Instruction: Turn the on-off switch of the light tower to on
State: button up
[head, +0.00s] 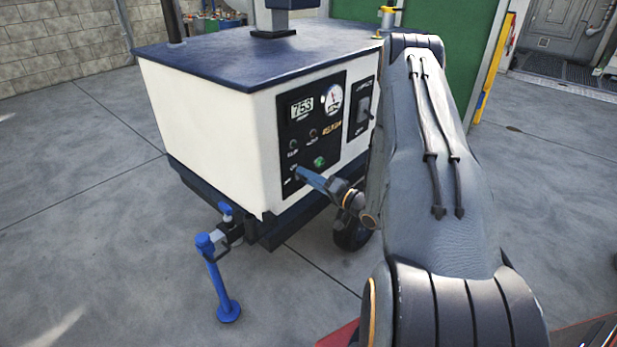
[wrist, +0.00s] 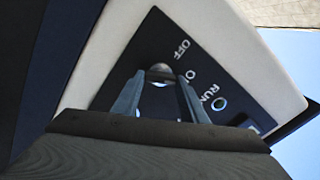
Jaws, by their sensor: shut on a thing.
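The light tower (head: 200,115) is a white box with a dark blue top, and its black control panel (head: 312,118) faces my arm. The on-off switch (wrist: 159,70) is a small rounded metallic knob beside the OFF and partly covered ON lettering in the wrist view. My gripper (head: 302,173) reaches the lower left of the panel and hides the switch in the head view. In the wrist view my gripper (wrist: 160,78) has its two fingers on either side of the knob, shut on it. I cannot tell which way the knob points.
The panel carries a display (head: 301,109) reading 753, a round gauge (head: 334,97) and a green light (head: 319,162). A larger switch (head: 364,105) is at its right. A blue stabiliser leg (head: 219,280) stands at the front corner. The floor (head: 90,240) at the left is clear.

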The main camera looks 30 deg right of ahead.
dwell(0.4)
jog(key=o, duration=1)
jog(key=shift+o, duration=0.2)
jog(key=v, duration=0.8)
jog(key=shift+w+r, duration=0.1)
jog(key=shift+w, duration=0.05)
